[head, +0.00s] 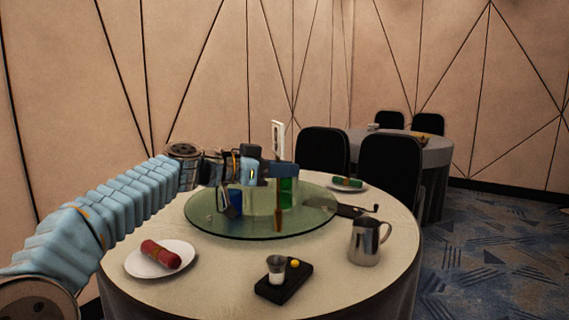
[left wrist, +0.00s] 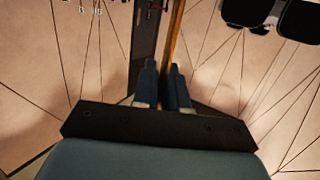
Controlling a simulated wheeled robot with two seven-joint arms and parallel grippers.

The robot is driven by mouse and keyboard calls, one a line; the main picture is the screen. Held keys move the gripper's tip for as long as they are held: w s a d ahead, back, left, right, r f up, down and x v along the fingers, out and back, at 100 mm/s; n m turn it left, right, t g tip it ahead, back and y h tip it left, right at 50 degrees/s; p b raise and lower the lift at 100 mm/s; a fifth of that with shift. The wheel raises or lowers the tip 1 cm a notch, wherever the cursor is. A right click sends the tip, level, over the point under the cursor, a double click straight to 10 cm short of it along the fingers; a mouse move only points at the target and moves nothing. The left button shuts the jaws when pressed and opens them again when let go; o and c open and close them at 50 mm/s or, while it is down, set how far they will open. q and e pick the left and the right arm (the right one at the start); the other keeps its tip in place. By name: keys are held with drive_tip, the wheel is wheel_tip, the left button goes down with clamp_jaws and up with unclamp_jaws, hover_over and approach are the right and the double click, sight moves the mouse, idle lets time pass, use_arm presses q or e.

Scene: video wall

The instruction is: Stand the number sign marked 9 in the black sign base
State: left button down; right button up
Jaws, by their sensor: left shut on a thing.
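My left gripper (head: 278,170) is shut on the stick of a number sign, above the glass turntable. The sign's narrow white plate (head: 278,138) shows above the jaws, turned nearly edge-on, and its digit is too small to read. The brown lower end of the stick (head: 278,220) hangs below the jaws. In the left wrist view the stick (left wrist: 172,40) rises by the two fingertips (left wrist: 163,85). A low black piece (head: 352,210) at the turntable's right edge may be the sign base; I cannot tell for sure. My right gripper is not in view.
The glass turntable (head: 225,228) carries a blue vessel (head: 236,203) and a green one (head: 288,192). On the white cloth (head: 215,285) are a plate with a red roll (head: 160,254), a black tray (head: 270,292) with a cup, and a metal pitcher (head: 364,243). Black chairs (head: 390,165) stand behind.

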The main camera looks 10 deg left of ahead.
use_arm(q)
wheel_tip(320, 180, down, 11)
drive_tip(key=b, duration=0.8)
drive_tip(key=shift+b, duration=0.35)
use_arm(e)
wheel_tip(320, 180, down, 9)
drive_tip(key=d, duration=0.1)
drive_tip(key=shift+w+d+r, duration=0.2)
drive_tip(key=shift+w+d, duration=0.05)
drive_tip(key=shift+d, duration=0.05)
use_arm(q)
drive_tip(key=shift+f, duration=0.2)
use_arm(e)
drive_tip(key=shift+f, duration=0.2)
